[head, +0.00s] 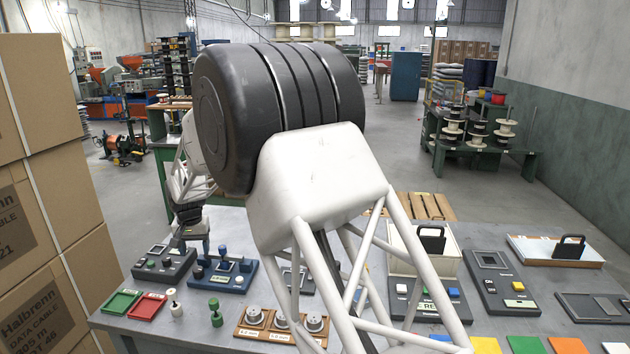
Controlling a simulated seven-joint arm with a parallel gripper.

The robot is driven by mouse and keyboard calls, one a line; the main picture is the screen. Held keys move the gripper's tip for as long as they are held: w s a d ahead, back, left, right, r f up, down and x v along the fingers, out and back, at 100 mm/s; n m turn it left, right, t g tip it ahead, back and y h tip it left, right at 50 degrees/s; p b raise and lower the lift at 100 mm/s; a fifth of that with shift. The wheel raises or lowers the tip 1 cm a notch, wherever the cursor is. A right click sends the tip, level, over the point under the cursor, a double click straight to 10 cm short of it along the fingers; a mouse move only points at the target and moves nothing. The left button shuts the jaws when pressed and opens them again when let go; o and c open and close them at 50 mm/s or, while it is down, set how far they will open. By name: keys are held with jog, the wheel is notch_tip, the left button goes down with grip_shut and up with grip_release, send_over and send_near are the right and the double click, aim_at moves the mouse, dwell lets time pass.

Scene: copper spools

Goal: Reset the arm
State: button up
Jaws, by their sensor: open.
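My arm fills the middle of the head view, with a white lattice link, a large black ribbed joint and a thinner link beyond. My gripper (194,244) is small and partly dark, at the left behind the black joint. It points down above the back left of the grey table (226,330), close over a dark control box (165,264). No object shows between its fingers, though the fingertips are small and hard to make out. Whether it touches the box cannot be told.
A blue control box (226,276), a green tray (121,304), a red tray (148,307) and a wooden block with silver dials (282,324) sit at the left. A white bin (402,262) and panels stand right. Stacked cartons (45,190) border the left edge.

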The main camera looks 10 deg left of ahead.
jog(key=s+d+r, duration=0.1)
jog(key=d+r, duration=0.4)
jog(key=d, duration=0.5)
jog(key=s+d+r+m, duration=0.15)
jog(key=d+r, duration=0.35)
jog(key=d, duration=0.5)
jog(key=s+d+r, duration=0.2)
jog(key=d+r, duration=0.4)
jog(key=d, duration=0.5)
jog(key=s+d+r+t, duration=0.1)
jog(key=s+d+r, duration=0.1)
jog(key=s+d, duration=0.45)
jog(key=s+d+r+t, duration=0.15)
jog(key=s+d, duration=0.25)
jog(key=d, duration=0.6)
jog(key=s+d+f+m, duration=0.1)
jog(key=s+d+f, duration=0.1)
jog(key=s+d, duration=0.7)
jog(key=s+d+f+m, duration=0.1)
jog(key=s+d, duration=0.7)
jog(key=s, duration=0.8)
jog(key=shift+d+f, duration=0.35)
jog(key=shift+f, duration=0.05)
